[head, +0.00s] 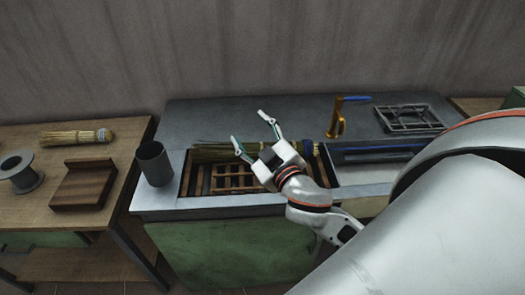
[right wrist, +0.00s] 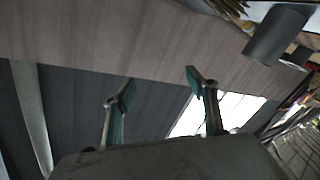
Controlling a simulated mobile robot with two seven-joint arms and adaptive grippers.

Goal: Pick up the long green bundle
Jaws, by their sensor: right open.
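The long green bundle (head: 215,153) lies across the slatted wooden rack in the sink in the head view. A dark blue band (head: 306,148) shows near its right end. My right gripper (head: 248,127) is open and empty, with its fingers pointing up and left. It stands in front of the middle of the bundle and hides that part; I cannot tell how far above it is. In the right wrist view the open fingers (right wrist: 160,78) have nothing between them. Straw tips (right wrist: 232,5) show at that view's top edge. My left gripper is out of view.
A grey cup (head: 154,164) stands on the counter left of the sink. The left table holds a short broom head (head: 77,137), a spool (head: 20,172) and a wooden block (head: 84,185). An orange tap (head: 336,119) and a metal rack (head: 409,118) stand at the right.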

